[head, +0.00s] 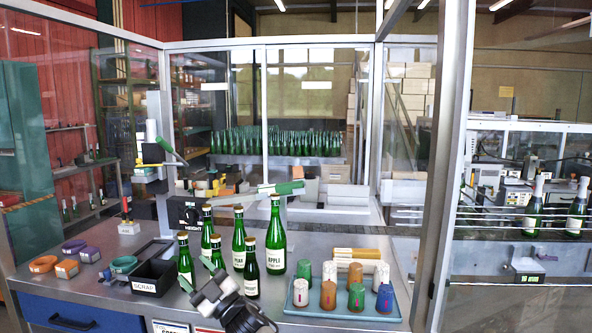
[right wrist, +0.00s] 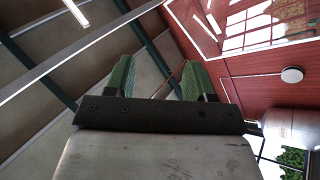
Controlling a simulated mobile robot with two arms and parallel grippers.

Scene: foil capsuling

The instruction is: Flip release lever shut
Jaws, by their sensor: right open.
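Two handles that could be the release lever show in the head view; I cannot tell which it is. One is a long metal arm with a green grip (head: 289,187), lying nearly level behind the green bottles. The other is a short green-tipped handle (head: 170,149) on the upright fixture at left, slanting down to the right. My right gripper (head: 195,273) is open and empty in front of the bottles, pointing up and left, apart from both handles. The right wrist view shows its green finger pads (right wrist: 159,78) spread against the ceiling. My left gripper is not in view.
Several green bottles (head: 276,240) stand close behind my right gripper. A black scrap bin (head: 147,286) is to its left. A blue-grey tray (head: 340,309) of coloured capsule stacks is to its right. Coloured rings (head: 43,264) lie at far left. A metal post (head: 446,170) rises at right.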

